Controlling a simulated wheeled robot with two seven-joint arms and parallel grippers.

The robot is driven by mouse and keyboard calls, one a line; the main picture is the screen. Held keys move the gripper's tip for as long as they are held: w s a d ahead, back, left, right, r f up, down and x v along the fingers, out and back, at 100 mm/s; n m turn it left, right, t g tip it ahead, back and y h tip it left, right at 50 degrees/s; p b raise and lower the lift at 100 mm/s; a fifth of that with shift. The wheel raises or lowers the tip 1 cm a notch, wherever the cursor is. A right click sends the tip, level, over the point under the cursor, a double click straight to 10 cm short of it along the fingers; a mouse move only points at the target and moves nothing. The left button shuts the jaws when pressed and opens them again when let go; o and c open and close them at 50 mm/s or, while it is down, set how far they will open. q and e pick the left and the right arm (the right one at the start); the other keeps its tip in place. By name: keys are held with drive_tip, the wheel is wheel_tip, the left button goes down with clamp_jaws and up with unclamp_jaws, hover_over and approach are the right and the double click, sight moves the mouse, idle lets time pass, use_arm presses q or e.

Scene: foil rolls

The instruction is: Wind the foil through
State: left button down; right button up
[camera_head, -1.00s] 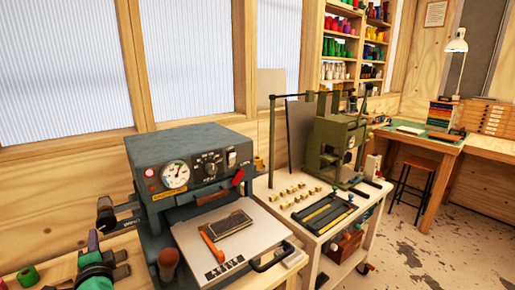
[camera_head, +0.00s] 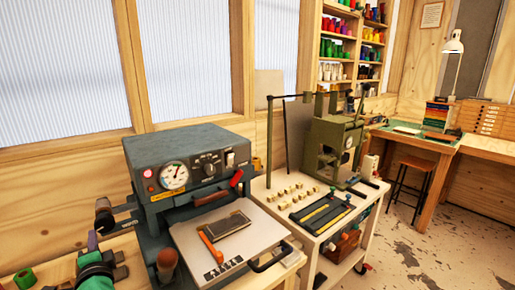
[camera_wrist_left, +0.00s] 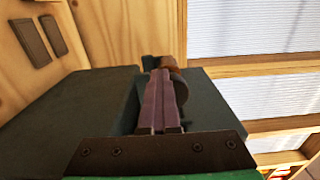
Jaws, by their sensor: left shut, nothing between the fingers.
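The dark green foil press (camera_head: 190,160) stands at the left with a gauge, a dial and a red-tipped lever. On its left side sticks out a dark fitting with a brown end (camera_head: 103,204). My left gripper (camera_head: 92,240) has purple fingers and is below and left of that fitting, apart from it in the head view. In the left wrist view its fingers (camera_wrist_left: 163,98) are together and empty. A brown knob (camera_wrist_left: 170,62) and a dark round part (camera_wrist_left: 181,94) show beyond and beside them; whether they touch cannot be told. No foil strip can be made out. My right gripper is not in view.
A pale plate (camera_head: 262,235) with a dark block and an orange-handled tool sits at the press front. A green spool (camera_head: 25,277) is on the bench at lower left. A white cart (camera_head: 305,222) with brass pieces and another green press stands to the right.

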use_arm(q)
drive_tip(key=shift+r+p, duration=0.3)
drive_tip(key=shift+r, duration=0.05)
drive_tip(key=shift+r+p, duration=0.85)
drive_tip(key=shift+r, duration=0.15)
drive_tip(key=shift+a, duration=0.1)
drive_tip(key=v, duration=0.6)
drive_tip(key=shift+s, duration=0.25)
drive_tip(key=c, duration=1.5)
unclamp_jaws()
drive_tip(key=shift+a, duration=0.1)
drive_tip(key=shift+c, duration=0.2)
